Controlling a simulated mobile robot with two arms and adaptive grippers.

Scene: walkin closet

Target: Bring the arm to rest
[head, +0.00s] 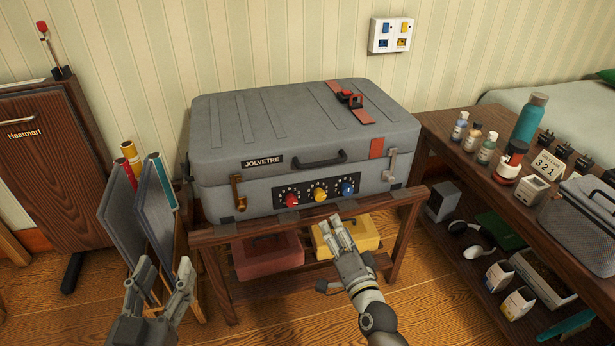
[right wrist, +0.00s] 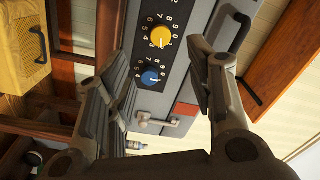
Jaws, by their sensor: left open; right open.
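My right gripper (head: 338,234) is in front of the grey suitcase (head: 235,125), just below its front dials. It is open and empty. In the right wrist view its two fingers (right wrist: 165,90) stand apart, with the suitcase front, a yellow dial (right wrist: 161,36) and a blue dial (right wrist: 150,77) seen between and beyond them. My left gripper (head: 165,275) is open and empty at the lower left, in front of the upright grey panels. The suitcase is shut and lies flat on a wooden stand (head: 225,232). I cannot tell whether the right fingers touch the suitcase.
A red box (head: 268,257) and a yellow box (head: 358,235) sit on the stand's lower shelf. A wooden shelf unit (head: 450,150) at right holds a teal bottle (head: 530,117) and many small items. Grey panels (head: 117,215) stand at left. Some floor in front is clear.

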